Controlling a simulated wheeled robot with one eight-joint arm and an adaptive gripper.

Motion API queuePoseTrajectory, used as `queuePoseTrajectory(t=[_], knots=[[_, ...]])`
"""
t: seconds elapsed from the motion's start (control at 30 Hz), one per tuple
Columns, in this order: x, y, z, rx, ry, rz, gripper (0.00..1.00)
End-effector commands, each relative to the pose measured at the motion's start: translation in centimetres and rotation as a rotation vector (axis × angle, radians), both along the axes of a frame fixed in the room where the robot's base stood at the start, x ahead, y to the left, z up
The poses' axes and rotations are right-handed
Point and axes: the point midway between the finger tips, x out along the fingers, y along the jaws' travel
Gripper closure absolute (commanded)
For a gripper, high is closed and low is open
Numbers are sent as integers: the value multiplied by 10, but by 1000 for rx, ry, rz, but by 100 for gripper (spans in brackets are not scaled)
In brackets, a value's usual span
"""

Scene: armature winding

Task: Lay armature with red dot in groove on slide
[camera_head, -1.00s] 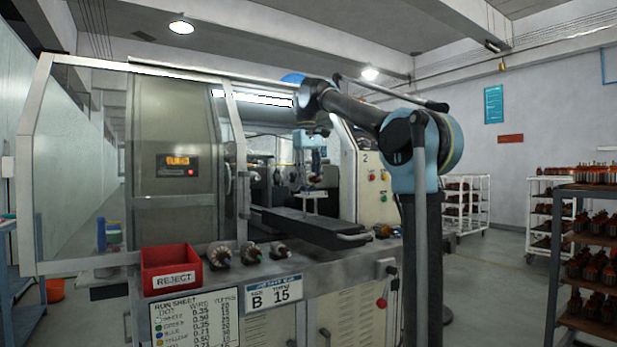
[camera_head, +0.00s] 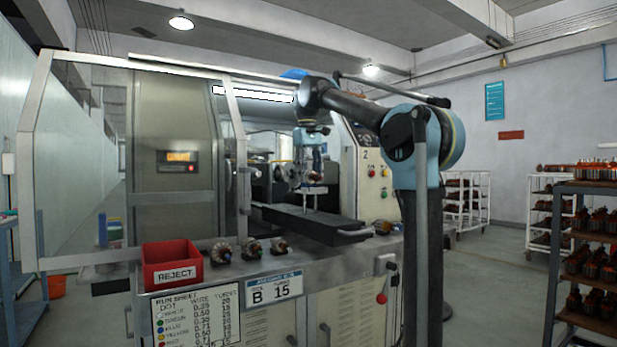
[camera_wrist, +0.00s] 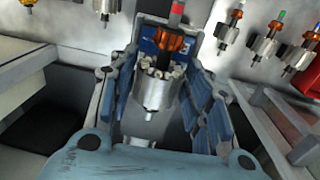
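My gripper (camera_wrist: 163,85) is shut on an armature (camera_wrist: 155,92) with a silver core, a copper winding and a red tip; its blue finger pads lie on both sides. In the head view my gripper (camera_head: 314,172) points down over the dark slide (camera_head: 300,223) inside the machine.
Several other armatures (camera_head: 251,250) lie on the machine's front ledge, beside the red REJECT box (camera_head: 172,266). One more armature (camera_head: 382,228) lies right of the slide. A glass door (camera_head: 175,150) stands at the left of the opening, and a control panel (camera_head: 376,175) at its right.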

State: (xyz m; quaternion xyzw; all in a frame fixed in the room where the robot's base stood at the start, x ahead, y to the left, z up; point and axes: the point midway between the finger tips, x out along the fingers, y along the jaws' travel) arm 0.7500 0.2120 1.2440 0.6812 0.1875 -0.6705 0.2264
Motion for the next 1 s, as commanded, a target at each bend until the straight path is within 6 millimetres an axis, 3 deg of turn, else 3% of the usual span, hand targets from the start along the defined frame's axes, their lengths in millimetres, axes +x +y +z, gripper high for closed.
queuePoseTrajectory(t=[0.47, 1.0], knots=[[0, 0, 3, 0, 0, 0, 36], [-2, 4, 76, 0, 1, 1, 36]])
